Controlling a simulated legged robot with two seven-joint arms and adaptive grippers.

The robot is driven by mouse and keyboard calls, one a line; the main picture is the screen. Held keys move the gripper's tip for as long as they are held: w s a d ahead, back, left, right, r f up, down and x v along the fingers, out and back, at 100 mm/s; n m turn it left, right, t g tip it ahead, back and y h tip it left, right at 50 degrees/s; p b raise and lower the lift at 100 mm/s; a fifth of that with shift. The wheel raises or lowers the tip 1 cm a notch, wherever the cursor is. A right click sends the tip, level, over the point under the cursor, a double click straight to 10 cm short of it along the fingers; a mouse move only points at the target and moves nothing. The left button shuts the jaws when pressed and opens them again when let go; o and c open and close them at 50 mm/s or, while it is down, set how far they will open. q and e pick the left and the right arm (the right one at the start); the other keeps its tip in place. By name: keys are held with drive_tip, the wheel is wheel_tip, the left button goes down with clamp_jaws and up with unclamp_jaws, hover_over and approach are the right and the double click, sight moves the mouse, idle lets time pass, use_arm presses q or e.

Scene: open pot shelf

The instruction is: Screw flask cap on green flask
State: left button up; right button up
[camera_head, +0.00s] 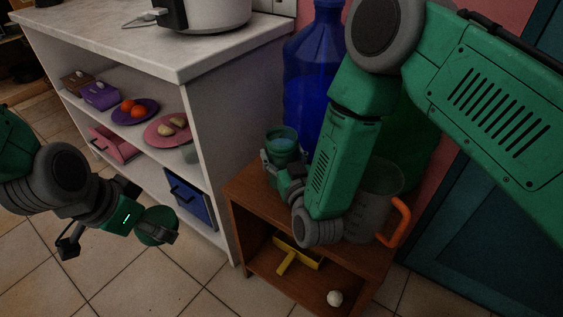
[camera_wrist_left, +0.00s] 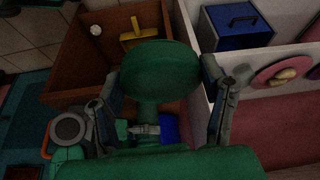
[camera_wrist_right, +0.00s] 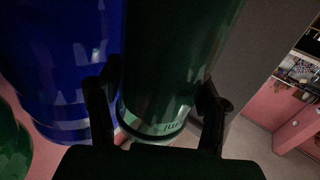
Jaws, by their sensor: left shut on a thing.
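The flask cap (camera_head: 152,226) is a round green disc at the lower left in the head view. My left gripper (camera_head: 157,236) is shut on it, in the air left of the wooden stand. In the left wrist view the cap (camera_wrist_left: 160,70) sits between the two fingers. The green flask (camera_head: 283,141) stands upright on the wooden stand, its bare top facing up. My right gripper (camera_head: 283,168) is at the flask, with fingers on both sides of it in the right wrist view (camera_wrist_right: 158,110). Whether these fingers press on it is unclear.
A large blue bottle (camera_head: 310,75) stands close behind the flask. A clear jug with an orange handle (camera_head: 399,222) stands on the wooden stand (camera_head: 247,188), right of my right forearm. A white shelf (camera_head: 222,150) with plates and boxes is at the left. Tiled floor lies open below my left gripper.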

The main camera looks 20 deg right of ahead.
use_arm(q)
drive_tip(key=shift+a, duration=0.15)
use_arm(e)
drive_tip(key=shift+a, duration=0.15)
drive_tip(key=shift+r, duration=0.15)
use_arm(q)
wheel_tip(320, 180, up, 4)
drive_tip(key=p, duration=0.4)
use_arm(e)
wheel_tip(320, 180, up, 10)
